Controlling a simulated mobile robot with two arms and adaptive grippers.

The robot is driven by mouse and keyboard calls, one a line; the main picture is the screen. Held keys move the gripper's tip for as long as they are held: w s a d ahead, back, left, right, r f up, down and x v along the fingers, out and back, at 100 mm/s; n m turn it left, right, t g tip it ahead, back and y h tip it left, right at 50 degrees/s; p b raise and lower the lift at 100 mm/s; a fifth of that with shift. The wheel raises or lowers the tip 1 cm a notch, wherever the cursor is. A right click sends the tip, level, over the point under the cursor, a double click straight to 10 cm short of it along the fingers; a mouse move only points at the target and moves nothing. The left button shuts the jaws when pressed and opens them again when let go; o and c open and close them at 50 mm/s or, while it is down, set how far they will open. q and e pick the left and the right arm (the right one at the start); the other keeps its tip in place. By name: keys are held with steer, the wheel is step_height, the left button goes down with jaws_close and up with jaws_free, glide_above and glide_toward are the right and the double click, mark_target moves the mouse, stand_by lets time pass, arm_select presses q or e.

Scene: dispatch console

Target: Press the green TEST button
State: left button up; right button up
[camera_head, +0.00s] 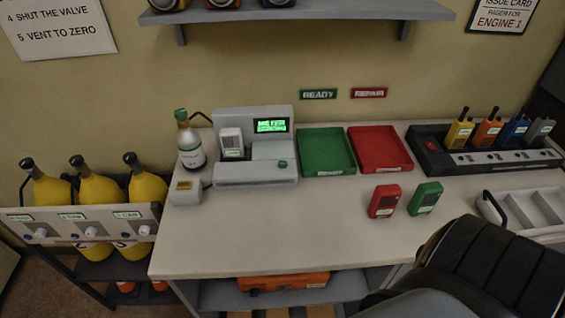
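A grey test station (255,175) stands at the back left of the desk. A small round green button (283,163) is on the right of its sloped front; its lettering is too small to read. A lit green display (271,126) is on the upright panel above it. A white handheld device (231,141) stands in the station's left part. Nothing touches or covers the button. Neither of my grippers is in view.
Two handheld devices stand further forward. A dark ribbed shape blocks the lower right. The desk's front left is clear.

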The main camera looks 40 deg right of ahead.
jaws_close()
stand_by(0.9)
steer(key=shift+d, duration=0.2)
